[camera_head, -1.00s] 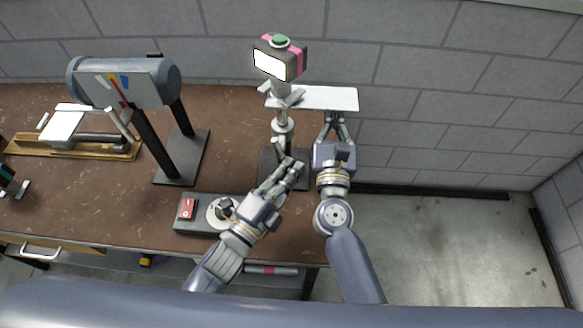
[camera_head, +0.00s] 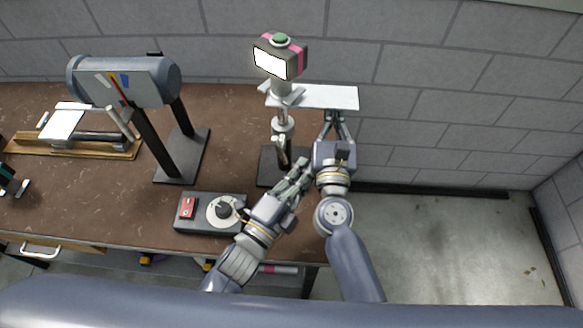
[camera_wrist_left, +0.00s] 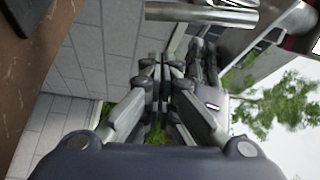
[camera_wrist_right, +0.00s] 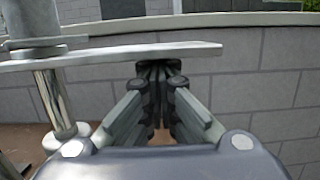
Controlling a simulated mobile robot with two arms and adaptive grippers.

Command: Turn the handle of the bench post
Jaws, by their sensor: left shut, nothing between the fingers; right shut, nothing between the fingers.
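The bench post (camera_head: 282,126) is an upright metal post on a black base plate (camera_head: 267,169), near the bench's right end. A short metal handle (camera_head: 284,154) appears low on its front. A white flat plate (camera_head: 325,97) reaches right from its top; the plate also shows in the right wrist view (camera_wrist_right: 120,53). My left gripper (camera_head: 303,166) is shut and empty, just right of the handle, apparently apart from it. Shiny metal (camera_wrist_left: 205,14) crosses the top of the left wrist view. My right gripper (camera_head: 335,118) is shut and empty, its tips close by the plate; contact is unclear.
A boxy device with a lit screen (camera_head: 269,63) sits atop the post. A control box (camera_head: 188,224) with a dial and red switch lies at the front edge. A grey drum on a stand (camera_head: 150,80) is to the left. The floor at right is clear.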

